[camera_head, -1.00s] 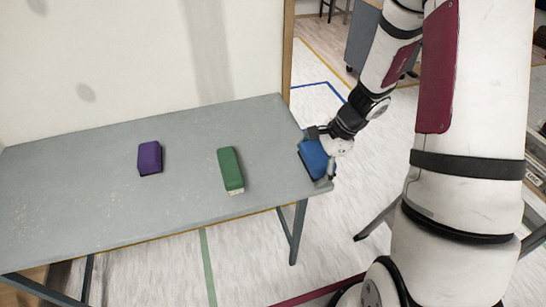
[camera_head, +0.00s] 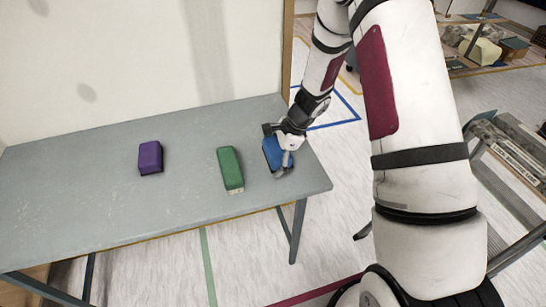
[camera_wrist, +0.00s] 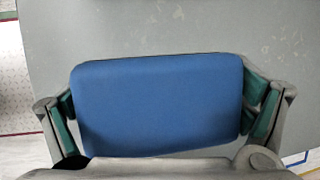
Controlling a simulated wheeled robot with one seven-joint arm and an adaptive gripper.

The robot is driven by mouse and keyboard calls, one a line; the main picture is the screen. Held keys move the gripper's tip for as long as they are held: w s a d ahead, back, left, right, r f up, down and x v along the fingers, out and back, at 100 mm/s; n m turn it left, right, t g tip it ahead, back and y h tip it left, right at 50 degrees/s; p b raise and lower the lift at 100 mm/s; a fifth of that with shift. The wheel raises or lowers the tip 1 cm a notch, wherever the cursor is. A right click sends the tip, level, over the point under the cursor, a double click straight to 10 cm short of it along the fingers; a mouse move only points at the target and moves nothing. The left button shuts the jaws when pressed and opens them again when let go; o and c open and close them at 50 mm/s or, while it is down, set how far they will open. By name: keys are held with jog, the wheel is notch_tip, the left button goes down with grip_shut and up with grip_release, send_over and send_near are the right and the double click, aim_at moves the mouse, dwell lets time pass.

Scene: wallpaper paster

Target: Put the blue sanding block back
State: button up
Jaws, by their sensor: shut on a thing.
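The blue sanding block (camera_head: 275,153) is at the right end of the grey table (camera_head: 80,205), right of the green block. My gripper (camera_head: 279,152) is shut on it. In the wrist view the block (camera_wrist: 158,105) fills the space between the two fingers, with green pads against its left and right ends. I cannot tell whether the block touches the tabletop or is just above it.
A green block (camera_head: 230,168) lies close to the left of my gripper. A purple block (camera_head: 150,157) lies farther left. The table is bare between these two and at its left end. A wall stands behind the table.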

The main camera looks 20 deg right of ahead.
jog(key=shift+f, duration=0.2)
jog(key=shift+f+b, duration=0.45)
jog(key=shift+f, duration=0.05)
jog(key=o, duration=1.5)
